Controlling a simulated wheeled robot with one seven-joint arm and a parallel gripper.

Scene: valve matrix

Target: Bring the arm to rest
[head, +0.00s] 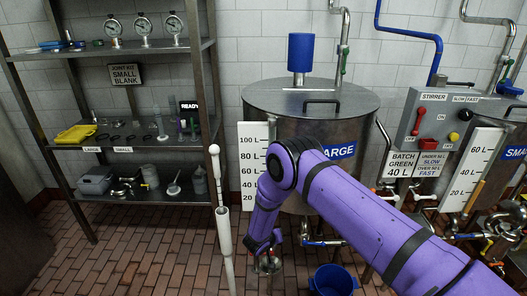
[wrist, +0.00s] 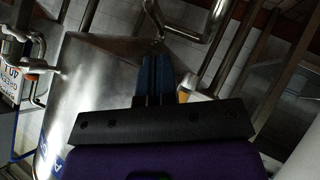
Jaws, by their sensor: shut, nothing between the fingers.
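My purple arm (head: 345,205) reaches in from the lower right of the head view and bends down at its elbow in front of the large steel tank (head: 345,100). In the head view, the end of the arm hangs low, near the tank's lower left side, and the fingers are hard to make out there. In the wrist view, my gripper (wrist: 157,75) shows two dark blue fingers close together, shut and empty. The tank's shiny steel wall (wrist: 90,90) fills the left of that view, apart from the fingers as far as I can tell.
A metal shelf (head: 130,147) with gauges and fittings stands at the left. A white upright pole (head: 224,240) is left of the arm. A blue bucket (head: 333,280) is on the floor. A grey stirrer box (head: 432,118) and pipes are at the right. Brick floor (head: 130,250) is clear at the lower left.

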